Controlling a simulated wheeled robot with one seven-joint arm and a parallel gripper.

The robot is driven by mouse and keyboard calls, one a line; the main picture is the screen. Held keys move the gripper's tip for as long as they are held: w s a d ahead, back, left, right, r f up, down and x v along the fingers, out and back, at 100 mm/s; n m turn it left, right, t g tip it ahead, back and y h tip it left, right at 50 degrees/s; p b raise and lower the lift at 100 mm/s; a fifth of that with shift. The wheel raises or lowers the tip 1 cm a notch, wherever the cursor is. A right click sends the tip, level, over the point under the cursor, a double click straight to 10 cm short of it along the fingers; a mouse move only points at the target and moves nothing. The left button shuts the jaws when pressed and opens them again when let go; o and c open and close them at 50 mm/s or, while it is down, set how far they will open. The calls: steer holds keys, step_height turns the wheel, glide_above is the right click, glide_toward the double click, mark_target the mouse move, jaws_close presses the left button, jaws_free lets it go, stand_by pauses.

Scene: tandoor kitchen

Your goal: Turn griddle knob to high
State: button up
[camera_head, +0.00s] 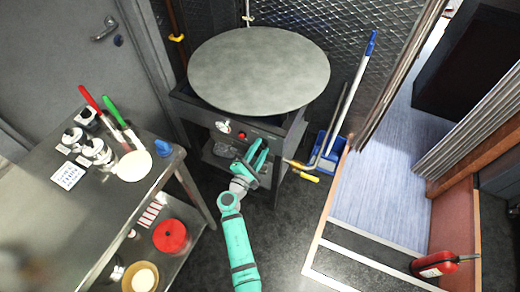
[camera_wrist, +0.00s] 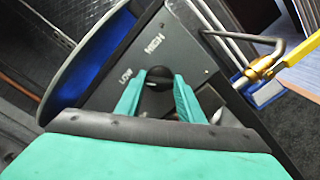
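The griddle (camera_head: 260,72) is a large round grey plate on a dark stand. Its front panel (camera_wrist: 190,62) shows in the wrist view with the printed words LOW at the left and HIGH toward the upper middle. The black round knob (camera_wrist: 158,78) sits below these words, with a small pale mark toward its lower left. My gripper (camera_wrist: 160,85) has one green finger on each side of the knob. The fingers are apart and seem to leave narrow gaps; contact cannot be told. In the head view my gripper (camera_head: 258,150) is at the panel's front and the knob cannot be made out.
A yellow-handled gas valve and pipe (camera_head: 302,167) stand out right of the panel, close to my gripper. A blue dustpan and broom (camera_head: 330,145) lean beyond it. A steel table (camera_head: 60,222) with utensils is at left. A red extinguisher (camera_head: 437,264) lies at lower right.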

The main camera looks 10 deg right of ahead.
steer(key=shift+d+m, duration=0.1)
steer(key=shift+m, duration=0.3)
steer(key=m, duration=0.2)
steer(key=shift+m, duration=0.4)
steer(key=m, duration=0.3)
steer(key=shift+f+m, duration=0.1)
steer(key=shift+m, duration=0.2)
steer(key=m, duration=0.6)
steer(key=shift+d+f+m, duration=0.1)
steer(key=shift+m, duration=0.5)
steer(key=o, duration=1.1)
steer(key=shift+w, duration=0.1)
steer(key=shift+c, duration=0.2)
steer(key=shift+f, duration=0.1)
